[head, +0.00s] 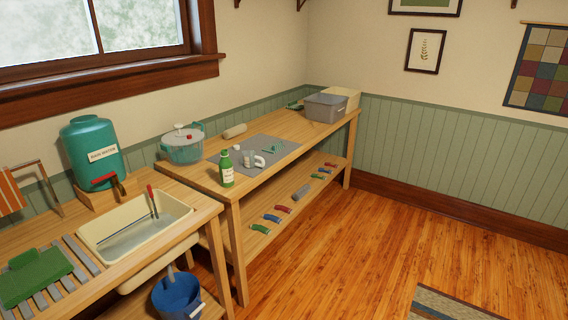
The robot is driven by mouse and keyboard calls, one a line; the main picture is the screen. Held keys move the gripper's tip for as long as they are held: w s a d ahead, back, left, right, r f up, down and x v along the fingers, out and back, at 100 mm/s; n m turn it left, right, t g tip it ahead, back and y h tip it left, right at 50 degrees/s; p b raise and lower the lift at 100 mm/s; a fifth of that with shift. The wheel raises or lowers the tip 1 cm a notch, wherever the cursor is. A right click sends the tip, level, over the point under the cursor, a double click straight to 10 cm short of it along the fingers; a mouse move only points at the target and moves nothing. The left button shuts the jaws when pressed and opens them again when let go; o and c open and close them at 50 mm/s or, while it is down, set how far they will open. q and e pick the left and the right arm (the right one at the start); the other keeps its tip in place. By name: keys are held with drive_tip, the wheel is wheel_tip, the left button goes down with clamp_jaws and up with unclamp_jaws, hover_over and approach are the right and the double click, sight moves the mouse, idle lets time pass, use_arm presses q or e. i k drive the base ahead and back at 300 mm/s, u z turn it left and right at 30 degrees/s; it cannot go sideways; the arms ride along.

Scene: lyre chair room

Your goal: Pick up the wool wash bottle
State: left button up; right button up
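A green bottle (226,170) with a white label stands upright near the front left corner of the long wooden table (212,181). The label is too small to read, but it looks like the wool wash bottle. Neither of my grippers is in the head view.
A grey mat with small white items (248,159) lies right of the bottle. A lidded clear pot (183,147) stands behind it. A sink basin (105,232) and teal rain water tank (92,147) are left. A blue bucket (177,297) sits below.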

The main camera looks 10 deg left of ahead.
sight(225, 165)
drive_tip(key=z, duration=0.6)
drive_tip(key=i, duration=1.15)
drive_tip(key=z, duration=0.4)
drive_tip(key=i, duration=1.2)
drive_tip(key=u, duration=0.7)
drive_tip(key=i, duration=0.8)
drive_tip(key=u, duration=0.85)
